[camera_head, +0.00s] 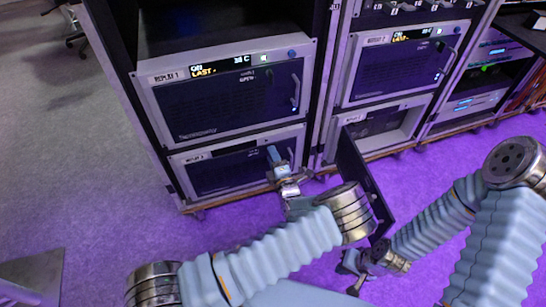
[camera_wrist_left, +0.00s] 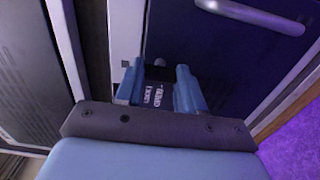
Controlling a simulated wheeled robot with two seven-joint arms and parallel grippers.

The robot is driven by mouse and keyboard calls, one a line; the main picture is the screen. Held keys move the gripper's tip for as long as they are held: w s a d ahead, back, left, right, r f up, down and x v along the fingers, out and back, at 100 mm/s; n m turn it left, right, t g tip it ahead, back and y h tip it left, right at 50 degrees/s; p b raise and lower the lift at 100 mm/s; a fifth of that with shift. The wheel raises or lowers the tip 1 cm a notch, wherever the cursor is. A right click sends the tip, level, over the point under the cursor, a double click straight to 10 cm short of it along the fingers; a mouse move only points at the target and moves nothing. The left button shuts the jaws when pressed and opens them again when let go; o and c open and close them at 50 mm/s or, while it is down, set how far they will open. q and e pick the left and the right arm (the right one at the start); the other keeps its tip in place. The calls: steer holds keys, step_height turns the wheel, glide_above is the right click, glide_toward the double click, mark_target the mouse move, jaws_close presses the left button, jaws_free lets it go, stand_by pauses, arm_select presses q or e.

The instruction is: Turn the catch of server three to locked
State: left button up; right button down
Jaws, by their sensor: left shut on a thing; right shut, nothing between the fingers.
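The lower left unit (camera_head: 225,175) has a dark front panel and a label at its upper left that is too small to read surely; I take it as server three. My left gripper (camera_head: 279,163) is at the right part of this front. In the left wrist view its two blue fingers (camera_wrist_left: 160,88) are shut on a small dark catch (camera_wrist_left: 158,73). White lettering shows just below the catch, too blurred to read surely. The fingers hide the catch's sides, and I cannot tell its exact angle. My right gripper (camera_head: 362,267) is shut and empty, low over the floor.
An upper left unit (camera_head: 225,95) with a lit display sits above. Another lit unit (camera_head: 400,65) stands to the right, over an open bay (camera_head: 385,125) with its dark door (camera_head: 352,165) swung out near my left arm. A metal handle (camera_wrist_left: 250,15) is close to the left fingers.

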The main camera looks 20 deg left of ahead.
arm_select(q)
steer(key=shift+d, duration=0.1)
stand_by(0.3)
steer(key=o, duration=1)
steer(key=shift+o, duration=0.2)
steer(key=shift+s, duration=0.1)
steer(key=v, duration=1.3)
steer(key=shift+s+d, duration=0.2)
steer(key=shift+s, duration=0.05)
